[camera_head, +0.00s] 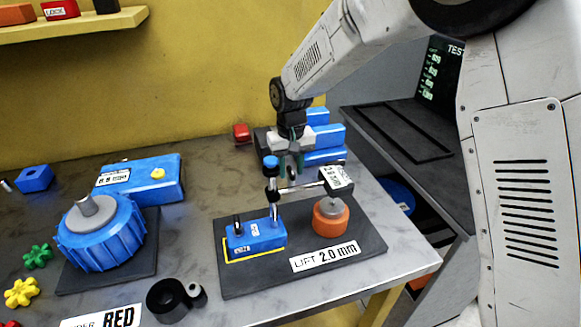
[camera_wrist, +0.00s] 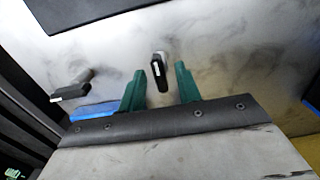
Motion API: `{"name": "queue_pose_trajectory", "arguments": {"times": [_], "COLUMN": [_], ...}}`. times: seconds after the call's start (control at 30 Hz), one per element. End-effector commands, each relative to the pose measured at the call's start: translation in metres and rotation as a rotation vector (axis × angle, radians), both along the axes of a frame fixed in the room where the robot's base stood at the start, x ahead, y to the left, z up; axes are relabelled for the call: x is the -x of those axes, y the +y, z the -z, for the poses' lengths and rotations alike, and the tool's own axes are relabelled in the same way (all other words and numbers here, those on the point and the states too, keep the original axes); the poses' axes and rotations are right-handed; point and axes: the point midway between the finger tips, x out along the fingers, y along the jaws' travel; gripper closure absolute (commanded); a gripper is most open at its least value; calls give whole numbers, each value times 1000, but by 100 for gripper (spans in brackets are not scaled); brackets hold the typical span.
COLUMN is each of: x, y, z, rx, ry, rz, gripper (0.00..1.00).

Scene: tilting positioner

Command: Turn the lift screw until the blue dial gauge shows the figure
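My gripper (camera_head: 290,163) hangs with its green fingers down above the back of the dark mat, near the blue-capped post of a gauge stand. In the wrist view its fingers (camera_wrist: 160,72) are apart, and a small dark part with a white face (camera_wrist: 160,76) shows between them; I cannot tell its distance. The stand's blue base (camera_head: 256,237) is on the mat. A white-faced box (camera_head: 337,178) with unreadable figures is at the arm's right end. An orange cylinder with a grey top (camera_head: 331,216) stands on the mat behind a card reading "LIFT 2.0 mm" (camera_head: 325,256). I cannot tell which part is the lift screw.
At left are a blue ribbed drum (camera_head: 101,238), a blue box with a display (camera_head: 150,177), and green (camera_head: 38,256) and yellow (camera_head: 22,292) knobs. A black roll (camera_head: 169,300) lies in front. Blue blocks (camera_head: 325,135) stand behind my gripper. Bare table lies between the drum and the mat.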

Motion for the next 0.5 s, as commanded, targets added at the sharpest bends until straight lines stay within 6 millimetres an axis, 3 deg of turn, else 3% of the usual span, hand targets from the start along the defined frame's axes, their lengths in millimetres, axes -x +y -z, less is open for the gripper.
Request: {"name": "queue_pose_trajectory", "arguments": {"times": [0.17, 0.5], "x": [-1, 0], "y": [0, 0], "z": [-16, -69], "rx": [-1, -1], "ry": [-3, -2], "rz": [0, 0], "gripper": [66, 66]}}
